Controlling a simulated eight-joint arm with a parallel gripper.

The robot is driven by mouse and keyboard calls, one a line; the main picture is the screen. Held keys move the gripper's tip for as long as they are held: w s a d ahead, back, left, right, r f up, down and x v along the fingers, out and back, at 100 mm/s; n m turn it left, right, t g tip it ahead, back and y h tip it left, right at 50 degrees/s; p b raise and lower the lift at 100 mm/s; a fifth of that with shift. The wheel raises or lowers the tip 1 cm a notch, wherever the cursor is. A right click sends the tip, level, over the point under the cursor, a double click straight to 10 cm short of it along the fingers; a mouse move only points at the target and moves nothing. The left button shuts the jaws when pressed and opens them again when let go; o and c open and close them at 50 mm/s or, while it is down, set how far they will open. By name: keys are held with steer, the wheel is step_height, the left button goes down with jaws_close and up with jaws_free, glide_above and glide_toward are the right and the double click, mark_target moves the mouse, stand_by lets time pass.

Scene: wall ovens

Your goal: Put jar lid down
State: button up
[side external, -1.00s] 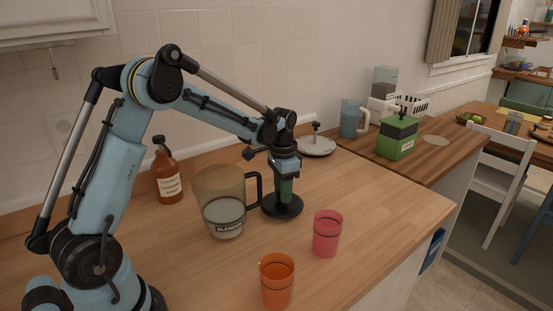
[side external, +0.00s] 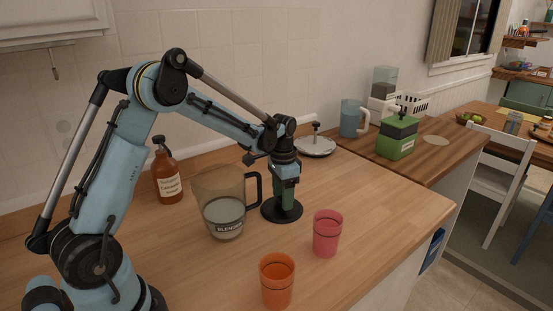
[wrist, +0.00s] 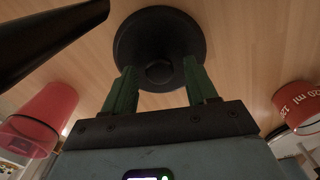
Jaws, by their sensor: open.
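The jar lid (side external: 281,211) is a black round disc lying flat on the wooden counter, beside the blender jug's handle. Its central knob shows in the wrist view (wrist: 160,72). My gripper (side external: 285,198) points straight down over the lid. In the wrist view its green fingers (wrist: 161,84) are spread apart, one on each side of the knob, with gaps between fingers and knob. The blender jug (side external: 225,203) stands upright just left of the lid, clear-brown with pale contents.
A pink cup (side external: 327,233) and an orange cup (side external: 277,281) stand in front of the lid. A brown pump bottle (side external: 167,178) is by the wall. A pale lid with a black knob (side external: 316,147) lies behind.

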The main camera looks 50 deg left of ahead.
step_height(320, 180, up, 12)
steer(key=s+d+n+t, duration=0.3)
steer(key=s+d+t, duration=0.4)
steer(key=s+d, duration=0.5)
steer(key=s, duration=0.3)
steer(key=shift+s+f, duration=0.15)
steer(key=shift+f, duration=0.1)
